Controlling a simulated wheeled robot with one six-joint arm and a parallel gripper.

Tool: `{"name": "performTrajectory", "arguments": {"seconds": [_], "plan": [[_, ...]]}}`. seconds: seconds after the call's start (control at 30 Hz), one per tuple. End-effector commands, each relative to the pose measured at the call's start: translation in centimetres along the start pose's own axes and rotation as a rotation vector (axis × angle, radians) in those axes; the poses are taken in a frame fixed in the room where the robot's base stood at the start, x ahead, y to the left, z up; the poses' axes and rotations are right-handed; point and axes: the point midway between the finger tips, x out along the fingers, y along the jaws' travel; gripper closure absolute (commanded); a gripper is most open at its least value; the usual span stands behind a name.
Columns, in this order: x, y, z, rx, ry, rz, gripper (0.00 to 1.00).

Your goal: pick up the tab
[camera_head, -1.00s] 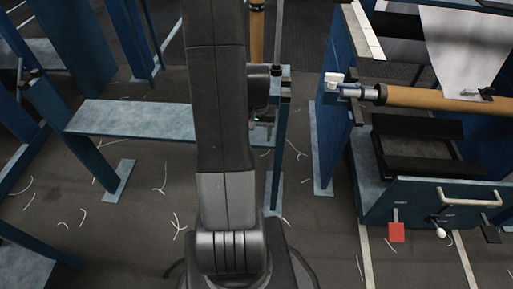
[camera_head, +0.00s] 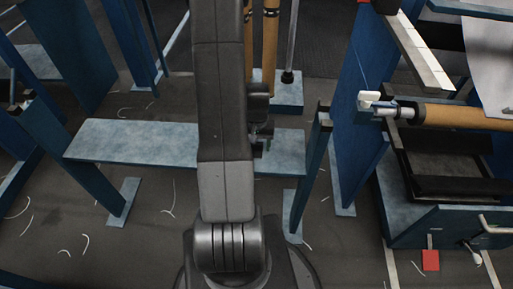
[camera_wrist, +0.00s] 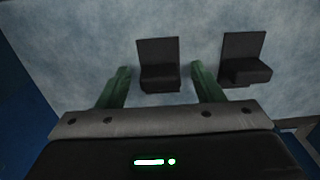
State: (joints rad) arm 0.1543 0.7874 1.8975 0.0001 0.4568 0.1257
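Two dark L-shaped pieces that look like tabs stand on a pale blue-grey bench in the wrist view: a left tab (camera_wrist: 159,66) and a right tab (camera_wrist: 245,62). My gripper (camera_wrist: 162,76) is open, with its green fingers on either side of the left tab. I cannot tell whether the fingers touch it or how high they are. The right tab lies just outside the right finger. In the head view my gripper (camera_head: 262,143) is small and dark over the bench's right part, and the tabs there cannot be made out.
The blue-grey bench (camera_head: 130,143) has a wide bare left part. A blue upright (camera_head: 314,160) stands at its right end. A loom frame with a brown roller (camera_head: 460,117) and a red tag (camera_head: 430,260) is at the right. White thread scraps lie on the dark floor.

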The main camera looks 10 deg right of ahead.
Motion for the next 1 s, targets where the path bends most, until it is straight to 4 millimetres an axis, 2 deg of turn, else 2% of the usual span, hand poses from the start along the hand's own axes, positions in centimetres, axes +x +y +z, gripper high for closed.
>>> {"name": "performTrajectory", "arguments": {"seconds": [0.03,0.2,0.43,0.57,1.0], "plan": [[0.0,0.0,0.0,0.000,0.000,0.000,0.50],[0.0,0.0,0.0,0.000,0.000,0.000,0.82],[-0.1,0.0,0.0,0.000,0.000,0.000,0.82],[-1.0,0.0,-0.1,0.000,0.003,0.000,0.82],[-8.7,0.0,-0.1,0.000,0.004,0.000,0.82]]}}
